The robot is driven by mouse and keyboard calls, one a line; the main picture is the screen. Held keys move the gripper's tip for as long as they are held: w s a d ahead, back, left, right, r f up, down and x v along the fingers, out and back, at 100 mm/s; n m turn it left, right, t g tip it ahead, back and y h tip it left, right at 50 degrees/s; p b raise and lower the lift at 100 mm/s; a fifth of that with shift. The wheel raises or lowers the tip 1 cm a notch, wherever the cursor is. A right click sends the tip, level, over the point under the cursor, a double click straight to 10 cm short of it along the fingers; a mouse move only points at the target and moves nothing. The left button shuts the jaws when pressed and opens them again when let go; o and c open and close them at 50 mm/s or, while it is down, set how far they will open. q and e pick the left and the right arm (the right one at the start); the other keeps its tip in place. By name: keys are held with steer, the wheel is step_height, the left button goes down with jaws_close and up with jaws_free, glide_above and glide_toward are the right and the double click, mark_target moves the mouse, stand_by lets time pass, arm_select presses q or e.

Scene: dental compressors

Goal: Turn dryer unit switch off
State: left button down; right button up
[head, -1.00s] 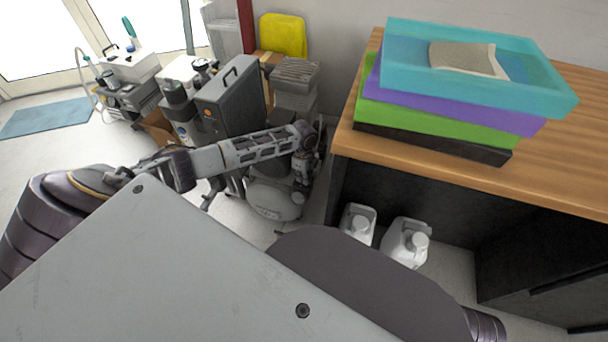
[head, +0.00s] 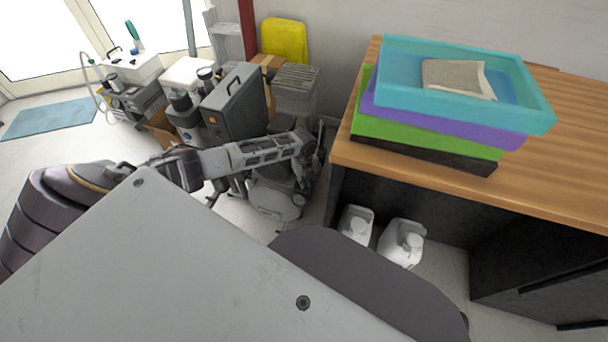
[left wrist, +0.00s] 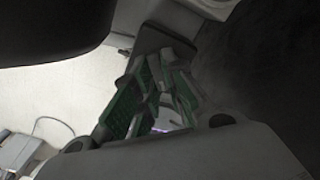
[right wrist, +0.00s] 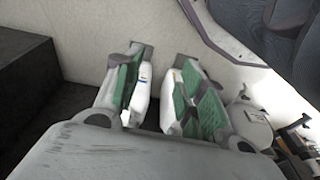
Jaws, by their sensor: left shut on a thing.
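A compressor with a rounded grey tank (head: 275,203) stands on the floor left of the workbench. My left arm reaches over it, and my left gripper (head: 303,172) is low at its right side, partly hidden. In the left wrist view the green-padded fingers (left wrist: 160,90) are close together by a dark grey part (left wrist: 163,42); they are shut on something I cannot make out. No switch can be told there. A tall grey case (head: 235,105) with a handle and a small orange spot stands behind my arm.
The wooden workbench (head: 560,130) at right carries stacked coloured trays (head: 450,95). Two white jugs (head: 402,243) stand beneath its edge. More equipment (head: 130,80) and a blue mat (head: 48,118) lie at left. Open floor shows at far left.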

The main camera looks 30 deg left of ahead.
arm_select(q)
steer(key=m, duration=0.3)
steer(key=shift+p, duration=0.3)
steer(key=shift+m, duration=1.1)
steer(key=shift+a+m, duration=0.1)
steer(key=shift+m, duration=0.8)
steer(key=shift+s+m, duration=0.1)
steer(key=shift+m, duration=0.5)
arm_select(e)
steer(key=shift+s+d+f, duration=0.1)
steer(key=shift+d+f, duration=0.05)
steer(key=shift+f, duration=0.5)
steer(key=shift+d+f, duration=0.1)
steer(key=shift+f, duration=0.5)
arm_select(q)
steer(key=c, duration=1.5)
jaws_free()
steer(key=shift+r, duration=0.15)
arm_select(e)
steer(key=shift+r, duration=0.1)
arm_select(q)
steer(key=shift+r, duration=5.9)
